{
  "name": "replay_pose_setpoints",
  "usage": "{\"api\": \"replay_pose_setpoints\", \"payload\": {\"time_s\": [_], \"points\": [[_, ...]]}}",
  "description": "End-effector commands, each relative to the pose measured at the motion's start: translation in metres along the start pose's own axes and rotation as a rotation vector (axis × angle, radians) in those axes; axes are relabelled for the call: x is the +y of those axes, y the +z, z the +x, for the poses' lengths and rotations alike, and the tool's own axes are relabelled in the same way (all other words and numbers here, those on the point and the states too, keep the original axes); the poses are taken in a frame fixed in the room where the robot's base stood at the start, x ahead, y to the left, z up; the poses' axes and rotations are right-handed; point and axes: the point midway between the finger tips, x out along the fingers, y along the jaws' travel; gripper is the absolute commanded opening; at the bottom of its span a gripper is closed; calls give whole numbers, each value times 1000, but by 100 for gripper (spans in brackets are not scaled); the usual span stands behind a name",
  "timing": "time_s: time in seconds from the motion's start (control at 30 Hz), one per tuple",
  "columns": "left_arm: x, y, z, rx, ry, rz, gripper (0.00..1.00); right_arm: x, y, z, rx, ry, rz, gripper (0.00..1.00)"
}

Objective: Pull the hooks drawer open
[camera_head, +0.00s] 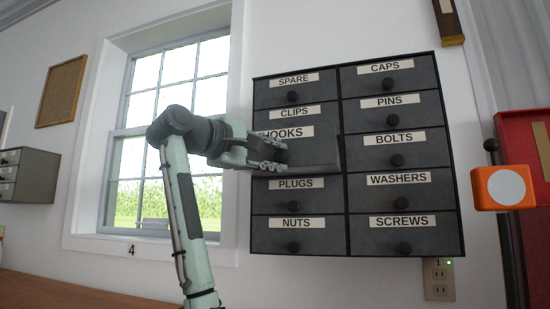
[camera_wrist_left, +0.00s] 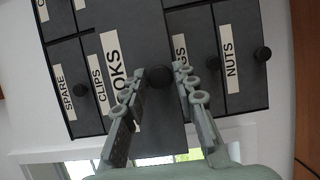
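The hooks drawer (camera_head: 315,153) is in the left column of the dark wall cabinet, third from the top. Its front stands out from the neighbouring fronts, so it is partly open. In the left wrist view its front (camera_wrist_left: 150,25) looks larger and nearer than the others, and its label is partly covered by a finger. My left gripper (camera_head: 280,155) is at this front. In the left wrist view, the fingertips (camera_wrist_left: 158,72) lie on both sides of the round black knob (camera_wrist_left: 160,77) and appear closed on it. My right gripper is not in view.
The cabinet holds other labelled drawers, with plugs (camera_head: 295,196) just below and clips (camera_head: 291,125) just above. An orange device (camera_head: 504,187) and a red cabinet (camera_head: 522,145) stand at the right. A window (camera_head: 165,110) is behind my left arm.

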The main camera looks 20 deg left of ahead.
Motion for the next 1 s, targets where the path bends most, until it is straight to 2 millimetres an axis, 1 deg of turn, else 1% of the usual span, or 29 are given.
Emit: {"api": "replay_pose_setpoints", "payload": {"time_s": [0.03, 0.07, 0.1, 0.37, 0.47, 0.57, 0.9, 1.0], "points": [[0, 0, 0, 0, 0, 0, 38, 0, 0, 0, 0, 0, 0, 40], [0, 0, 0, 0, 0, 0, 41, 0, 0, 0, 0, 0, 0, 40], [0, 0, 0, 0, 0, 0, 42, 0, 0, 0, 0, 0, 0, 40], [0, 0, -1, 1, 0, 0, 42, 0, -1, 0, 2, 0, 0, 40], [0, -1, -7, 1, 1, 1, 42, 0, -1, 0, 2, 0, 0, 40], [1, -1, -22, 2, 3, 1, 42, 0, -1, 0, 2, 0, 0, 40], [1, -1, -93, 3, 4, 1, 42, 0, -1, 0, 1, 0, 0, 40], [1, -1, -107, 2, 3, 1, 42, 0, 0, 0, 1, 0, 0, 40]]}}
